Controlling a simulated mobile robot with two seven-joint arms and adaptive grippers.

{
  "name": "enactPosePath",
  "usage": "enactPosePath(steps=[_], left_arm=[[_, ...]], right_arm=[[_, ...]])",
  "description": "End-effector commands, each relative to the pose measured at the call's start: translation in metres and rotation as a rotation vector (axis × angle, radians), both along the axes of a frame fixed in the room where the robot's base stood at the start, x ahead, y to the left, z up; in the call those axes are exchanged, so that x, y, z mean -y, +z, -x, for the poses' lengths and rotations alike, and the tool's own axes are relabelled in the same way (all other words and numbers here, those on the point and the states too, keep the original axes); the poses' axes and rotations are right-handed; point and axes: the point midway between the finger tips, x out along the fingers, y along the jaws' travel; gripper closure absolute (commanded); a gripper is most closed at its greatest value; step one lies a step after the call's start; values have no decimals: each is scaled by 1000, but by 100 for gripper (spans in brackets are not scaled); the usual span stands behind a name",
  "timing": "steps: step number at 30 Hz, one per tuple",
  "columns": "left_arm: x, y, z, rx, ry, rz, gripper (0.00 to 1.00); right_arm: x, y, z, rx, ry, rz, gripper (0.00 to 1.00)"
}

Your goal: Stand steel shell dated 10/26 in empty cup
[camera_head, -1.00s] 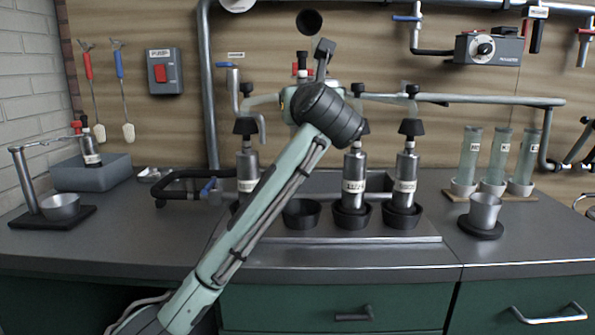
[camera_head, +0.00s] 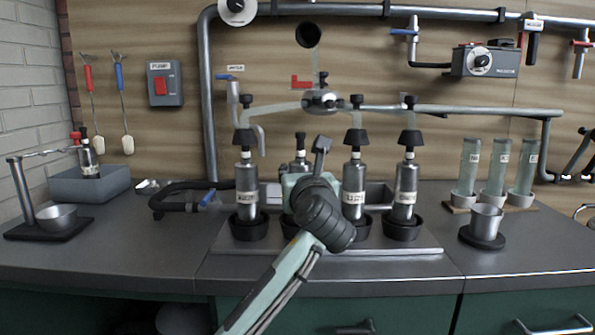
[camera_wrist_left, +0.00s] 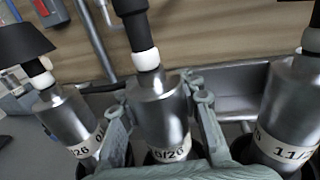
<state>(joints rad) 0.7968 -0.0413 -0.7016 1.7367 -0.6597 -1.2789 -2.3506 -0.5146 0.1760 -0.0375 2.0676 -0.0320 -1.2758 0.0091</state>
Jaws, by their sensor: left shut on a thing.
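The steel shell dated 10/26 (camera_wrist_left: 163,112) stands upright between the fingers of my left gripper (camera_wrist_left: 165,112), which is shut on it. It has a white collar and black top. In the head view the shell (camera_head: 300,163) shows just behind my left gripper (camera_head: 300,178), in the gap between the two left shells of the row. The empty cup there is mostly hidden by my arm. In the wrist view a dark cup rim (camera_wrist_left: 150,158) shows under the shell; I cannot tell whether the shell rests in it. My right gripper is not in view.
Close neighbours stand in black cups: a shell on the left (camera_head: 246,180), and shells in the middle (camera_head: 354,180) and on the right (camera_head: 405,183). Black cones on a pipe (camera_head: 450,110) hang above. A metal beaker (camera_head: 485,220) and glass tubes (camera_head: 497,168) stand at right.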

Motion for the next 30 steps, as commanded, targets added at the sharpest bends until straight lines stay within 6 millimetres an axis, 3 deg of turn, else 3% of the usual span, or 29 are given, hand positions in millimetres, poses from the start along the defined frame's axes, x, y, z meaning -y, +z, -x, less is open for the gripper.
enactPosePath(steps=[3, 4, 11, 22, 26, 30], left_arm=[[0, 0, 0, 1, 0, 0, 100], [0, -2, 0, -1, 0, -1, 76], [0, -2, 0, -1, 0, 0, 47], [0, 0, 1, -1, 0, 1, 46], [4, 0, 19, -1, -2, 1, 46], [8, 0, 48, 0, -2, 2, 46]], right_arm=[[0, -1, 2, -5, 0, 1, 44], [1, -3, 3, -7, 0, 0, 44], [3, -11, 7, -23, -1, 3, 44], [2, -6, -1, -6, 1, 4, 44], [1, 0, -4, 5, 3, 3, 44], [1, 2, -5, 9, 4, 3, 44]])
